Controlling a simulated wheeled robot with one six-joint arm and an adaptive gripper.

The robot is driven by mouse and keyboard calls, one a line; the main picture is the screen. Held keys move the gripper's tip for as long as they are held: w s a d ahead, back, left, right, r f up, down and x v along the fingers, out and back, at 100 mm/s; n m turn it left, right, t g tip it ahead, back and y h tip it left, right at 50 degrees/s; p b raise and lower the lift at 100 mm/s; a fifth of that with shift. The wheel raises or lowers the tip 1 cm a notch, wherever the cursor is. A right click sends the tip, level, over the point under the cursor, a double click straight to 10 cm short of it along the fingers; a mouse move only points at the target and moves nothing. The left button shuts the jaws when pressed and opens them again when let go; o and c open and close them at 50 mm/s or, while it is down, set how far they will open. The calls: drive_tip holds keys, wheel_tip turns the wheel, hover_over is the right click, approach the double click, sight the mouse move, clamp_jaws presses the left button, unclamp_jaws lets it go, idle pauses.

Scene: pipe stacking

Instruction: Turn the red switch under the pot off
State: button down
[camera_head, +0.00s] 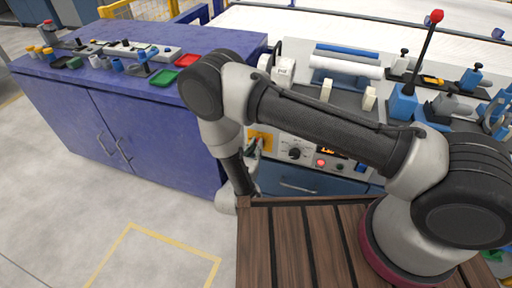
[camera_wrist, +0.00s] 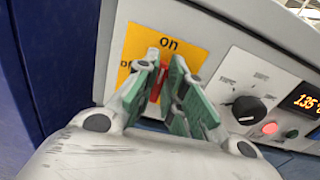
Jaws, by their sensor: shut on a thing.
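The red switch (camera_wrist: 156,88) is on a yellow plate (camera_wrist: 135,38) on the front of the white machine. The plate reads "on" at the top, and a label at its left is partly hidden by a finger. My gripper (camera_wrist: 164,78) is at the plate, its green-padded fingers on either side of the switch and shut on it. The fingers hide much of the switch, so its exact angle is hard to tell. In the head view the yellow plate (camera_head: 265,138) shows beside my gripper. A white item marked "pot" (camera_head: 282,70) stands above it.
Right of the plate are a black dial (camera_wrist: 249,108), a red button (camera_wrist: 269,128) and an orange display (camera_wrist: 303,101). A blue cabinet (camera_head: 130,120) with small parts and red and green trays stands at the left. Floor is clear in front of it.

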drive_tip(key=shift+w+a+f+n, duration=0.1)
drive_tip(key=shift+a+f+n, duration=0.1)
drive_tip(key=shift+n, duration=2.7)
drive_tip(key=shift+w+a+f+n, duration=0.1)
drive_tip(key=shift+a+f+n, duration=0.15)
drive_tip(key=shift+n, duration=2.65)
drive_tip(key=shift+a+f+n, duration=0.15)
drive_tip(key=shift+f+n, duration=0.05)
drive_tip(key=shift+n, duration=2.7)
drive_tip(key=c, duration=1.5)
unclamp_jaws()
